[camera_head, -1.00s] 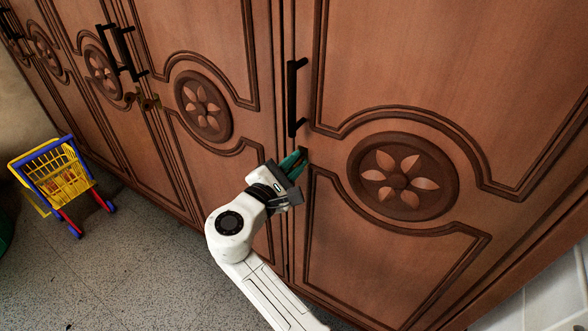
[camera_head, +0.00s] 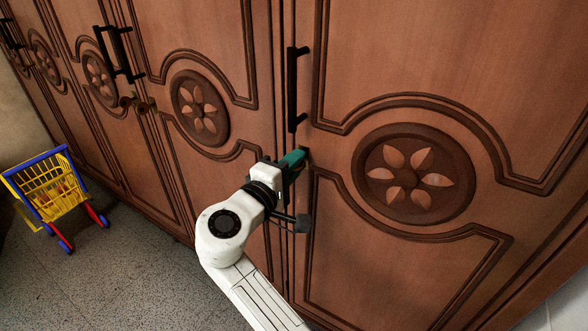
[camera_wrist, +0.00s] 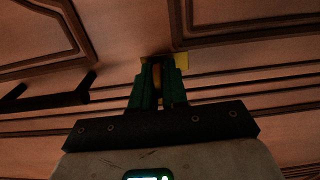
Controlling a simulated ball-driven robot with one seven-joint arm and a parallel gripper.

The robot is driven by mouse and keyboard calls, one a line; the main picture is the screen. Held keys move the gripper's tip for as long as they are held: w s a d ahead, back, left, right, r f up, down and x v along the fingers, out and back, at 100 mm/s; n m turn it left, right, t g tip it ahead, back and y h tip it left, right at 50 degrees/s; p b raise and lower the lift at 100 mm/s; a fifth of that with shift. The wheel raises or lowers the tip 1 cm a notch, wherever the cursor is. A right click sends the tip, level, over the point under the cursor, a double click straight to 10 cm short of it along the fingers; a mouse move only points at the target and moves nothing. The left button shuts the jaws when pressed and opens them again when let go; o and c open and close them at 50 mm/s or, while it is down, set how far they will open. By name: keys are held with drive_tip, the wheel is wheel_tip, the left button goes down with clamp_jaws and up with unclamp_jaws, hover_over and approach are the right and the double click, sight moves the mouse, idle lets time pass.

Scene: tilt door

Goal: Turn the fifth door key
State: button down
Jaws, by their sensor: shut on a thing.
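My gripper (camera_head: 296,158) is at the edge of the large right-hand door (camera_head: 400,265), just below that door's black vertical handle (camera_head: 292,92). In the wrist view, its green fingers (camera_wrist: 159,70) are shut on a small brass-coloured key (camera_wrist: 157,73). A yellow lock plate (camera_wrist: 181,61) shows behind the fingertips. Most of the key is hidden by the fingers, and its exact angle cannot be told. The right-hand door looks closed against its neighbour.
More brown doors with carved flower rosettes (camera_head: 200,108) run off to the left. Other brass keys or locks (camera_head: 142,105) and black handles (camera_head: 120,52) stick out there. A toy shopping cart (camera_head: 55,190) stands on the grey floor at left. The floor between is clear.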

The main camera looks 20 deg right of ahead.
idle(0.4)
drive_tip(key=shift+f, duration=0.1)
drive_tip(key=c, duration=1.2)
unclamp_jaws()
drive_tip(key=shift+c, duration=0.2)
drive_tip(key=v, duration=1)
drive_tip(key=shift+s+a+p, duration=0.25)
drive_tip(key=shift+a+p, duration=0.05)
